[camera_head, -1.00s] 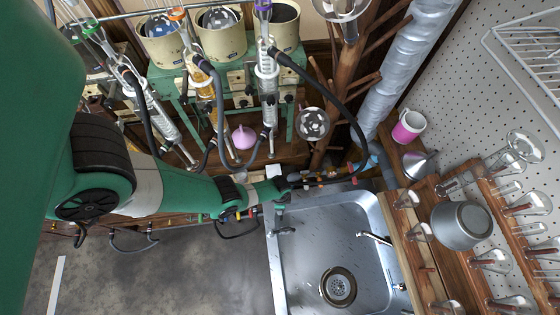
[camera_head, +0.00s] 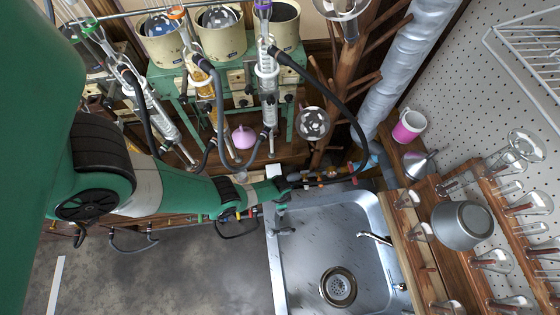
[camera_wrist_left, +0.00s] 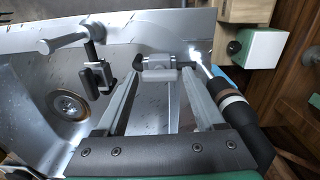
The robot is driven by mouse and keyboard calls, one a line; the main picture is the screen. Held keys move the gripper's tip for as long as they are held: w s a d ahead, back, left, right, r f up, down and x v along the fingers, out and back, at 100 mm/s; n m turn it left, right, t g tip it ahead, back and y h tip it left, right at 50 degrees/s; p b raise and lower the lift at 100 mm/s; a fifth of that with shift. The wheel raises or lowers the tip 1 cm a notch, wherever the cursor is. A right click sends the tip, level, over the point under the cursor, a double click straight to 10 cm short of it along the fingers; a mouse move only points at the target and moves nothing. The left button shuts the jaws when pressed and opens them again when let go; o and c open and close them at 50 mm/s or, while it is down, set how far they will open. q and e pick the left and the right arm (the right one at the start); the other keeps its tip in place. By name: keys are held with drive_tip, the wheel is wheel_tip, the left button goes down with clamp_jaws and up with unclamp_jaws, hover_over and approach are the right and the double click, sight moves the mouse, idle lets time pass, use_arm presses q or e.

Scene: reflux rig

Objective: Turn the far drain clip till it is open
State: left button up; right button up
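My left gripper (camera_head: 282,190) reaches in from the left to the far left corner of the sink. In the left wrist view my left gripper (camera_wrist_left: 160,82) has its fingers apart. A small grey clip (camera_wrist_left: 158,68) sits between and just beyond the fingertips; whether they touch it is unclear. Another grey-and-black clip (camera_wrist_left: 97,76) stands on a grey rod farther left, outside the fingers. Which one is the far drain clip is hard to tell, and how far either is turned cannot be made out. My right gripper is out of view.
The metal sink (camera_head: 345,225) with its round drain (camera_head: 338,287) lies right of my gripper. A dark hose (camera_wrist_left: 235,105) runs close by the right finger in the wrist view. Glass columns (camera_head: 267,75) stand at the back. Racks of glassware are on the right.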

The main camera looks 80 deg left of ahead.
use_arm(q)
drive_tip(key=shift+o, duration=1.1)
